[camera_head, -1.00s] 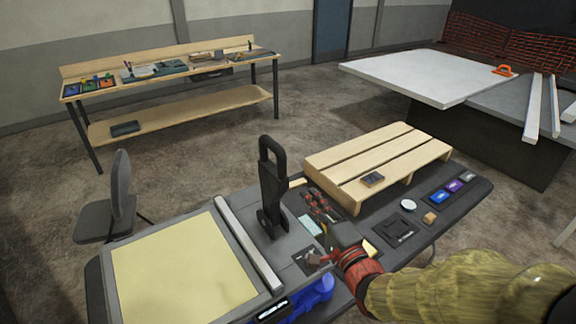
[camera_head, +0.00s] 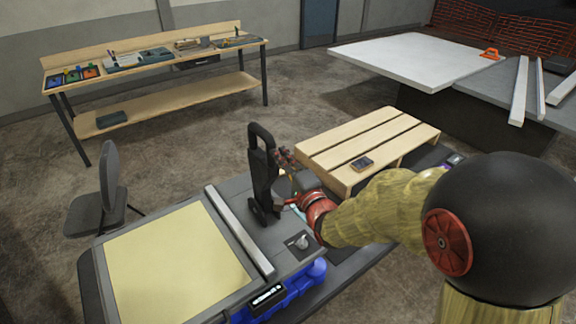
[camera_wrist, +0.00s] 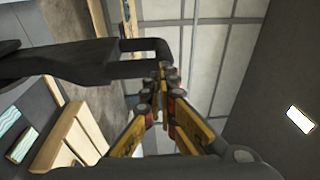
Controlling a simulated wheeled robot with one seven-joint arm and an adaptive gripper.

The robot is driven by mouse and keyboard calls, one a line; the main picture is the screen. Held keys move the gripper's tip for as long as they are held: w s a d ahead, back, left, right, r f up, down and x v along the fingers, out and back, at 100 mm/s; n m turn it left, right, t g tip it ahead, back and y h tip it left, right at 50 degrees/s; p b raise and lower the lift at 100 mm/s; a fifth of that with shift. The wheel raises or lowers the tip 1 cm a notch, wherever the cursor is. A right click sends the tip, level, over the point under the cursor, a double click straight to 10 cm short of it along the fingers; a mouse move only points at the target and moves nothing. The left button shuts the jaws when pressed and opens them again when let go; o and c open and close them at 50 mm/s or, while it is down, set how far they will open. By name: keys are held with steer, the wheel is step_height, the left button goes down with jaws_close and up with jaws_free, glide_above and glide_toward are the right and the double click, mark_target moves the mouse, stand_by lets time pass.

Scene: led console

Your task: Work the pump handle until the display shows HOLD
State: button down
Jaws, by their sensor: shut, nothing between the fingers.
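The black pump handle (camera_head: 262,172) stands upright on the grey console at the back of its top, with a loop-shaped grip at its upper end. My gripper (camera_head: 283,156) is just right of the handle, with its fingers pointing up beside it. In the wrist view the shut, empty fingertips (camera_wrist: 167,88) are at the grip end of the handle (camera_wrist: 60,62); whether they touch it I cannot tell. The small dark display (camera_head: 268,296) is on the console's front edge above a blue part. It shows light characters too small to read.
A cream panel (camera_head: 170,270) with a metal bar (camera_head: 238,232) covers the console's left. A wooden pallet (camera_head: 365,145) is close right of the handle. A workbench (camera_head: 160,70) and white table (camera_head: 410,60) stand behind.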

mark_target(259, 129)
steer(key=shift+x, duration=0.9)
steer(key=shift+r, duration=0.1)
steer(key=shift+w+a+r+p, duration=0.3)
steer(key=shift+w+p, duration=0.2)
steer(key=shift+p, duration=0.1)
steer(key=w+a+p, duration=0.1)
steer(key=w+p, duration=0.1)
steer(key=w+a+r+g+p, duration=0.1)
steer(key=w+a+p, duration=0.1)
steer(key=w+a+r+g+h+p, duration=0.1)
steer(key=w, duration=0.1)
steer(key=shift+w+a+p, duration=0.25)
steer(key=shift+p, duration=0.15)
steer(key=w+a+f+g+h+p, duration=0.1)
steer(key=w+a+g+h+p, duration=0.1)
steer(key=w+a+p, duration=0.3)
steer(key=w+g+p, duration=0.1)
steer(key=w+p, duration=0.2)
steer(key=shift+w+a+n+g+p, duration=0.2)
steer(key=shift+a+n+g+p, duration=0.1)
steer(key=shift+n+p, duration=0.1)
